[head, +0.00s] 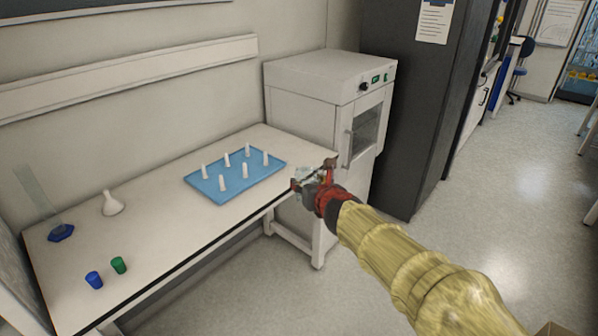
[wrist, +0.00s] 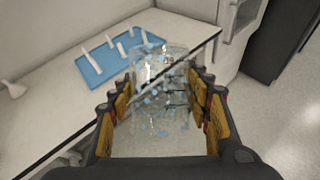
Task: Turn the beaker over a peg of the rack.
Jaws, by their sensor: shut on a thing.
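My gripper (head: 316,177) is at the front right edge of the bench, to the right of the rack. It is shut on a clear glass beaker (wrist: 163,95), which shows between the two fingers in the wrist view. In the head view the beaker (head: 304,172) is small and partly hidden by the gripper. Its exact tilt is hard to tell. The rack is a blue tray (head: 214,194) with several upright white pegs (head: 246,169), all bare. The rack (wrist: 95,78) also shows at the upper left of the wrist view, beyond the beaker.
A white funnel (head: 112,205), a tall clear cylinder on a blue base (head: 61,233), a blue cap (head: 94,280) and a green cap (head: 119,265) stand at the left of the bench. A white oven (head: 310,95) stands behind right. The bench between is clear.

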